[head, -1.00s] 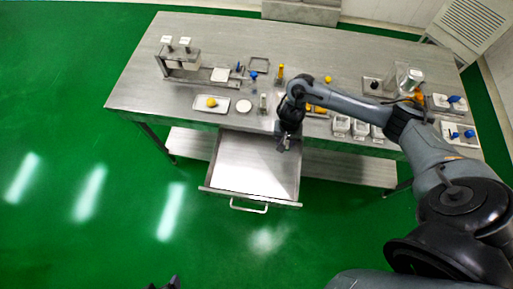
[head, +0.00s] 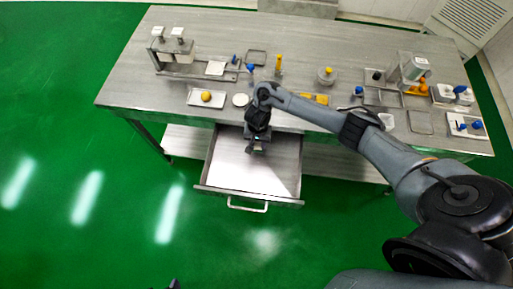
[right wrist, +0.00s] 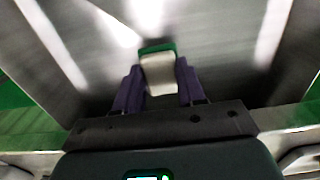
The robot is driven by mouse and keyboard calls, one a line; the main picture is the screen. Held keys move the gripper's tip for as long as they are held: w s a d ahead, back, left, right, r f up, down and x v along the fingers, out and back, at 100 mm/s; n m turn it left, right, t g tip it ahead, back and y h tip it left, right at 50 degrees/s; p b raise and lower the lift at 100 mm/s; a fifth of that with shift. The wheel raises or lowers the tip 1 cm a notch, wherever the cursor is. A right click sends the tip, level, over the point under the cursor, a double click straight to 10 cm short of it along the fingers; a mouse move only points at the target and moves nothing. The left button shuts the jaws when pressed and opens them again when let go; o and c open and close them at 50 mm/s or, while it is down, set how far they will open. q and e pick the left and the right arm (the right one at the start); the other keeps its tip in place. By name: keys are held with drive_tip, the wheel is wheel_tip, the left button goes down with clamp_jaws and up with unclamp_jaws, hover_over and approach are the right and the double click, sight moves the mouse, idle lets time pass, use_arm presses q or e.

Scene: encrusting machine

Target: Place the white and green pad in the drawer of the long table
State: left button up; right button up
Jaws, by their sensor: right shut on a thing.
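The white and green pad (right wrist: 158,74) is between the purple fingers of my right gripper (right wrist: 157,88) in the right wrist view, its green end pointing away from the gripper. In the head view my right gripper (head: 254,149) is over the back half of the open drawer (head: 225,172), pointing down; the pad is too small to make out there. The drawer is pulled out from the front of the long table (head: 130,82) and looks empty. Only a dark tip of my left gripper (head: 175,284) shows at the bottom edge, so its jaws cannot be judged.
The tabletop holds a white tray with a yellow item (head: 206,97), a round white dish (head: 240,100), a metal stand (head: 172,52), and several trays and containers at the right. A lower shelf (head: 330,165) runs under the table. The green floor in front is clear.

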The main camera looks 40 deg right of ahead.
sight(257, 144)
drive_tip(key=shift+w+a+f, duration=0.15)
drive_tip(key=shift+w+f, duration=0.05)
drive_tip(key=shift+f, duration=0.05)
drive_tip(key=shift+f+b, duration=1.1)
drive_tip(key=shift+f, duration=0.85)
drive_tip(key=shift+r, duration=0.1)
drive_tip(key=o, duration=0.9)
drive_tip(key=shift+o, duration=0.2)
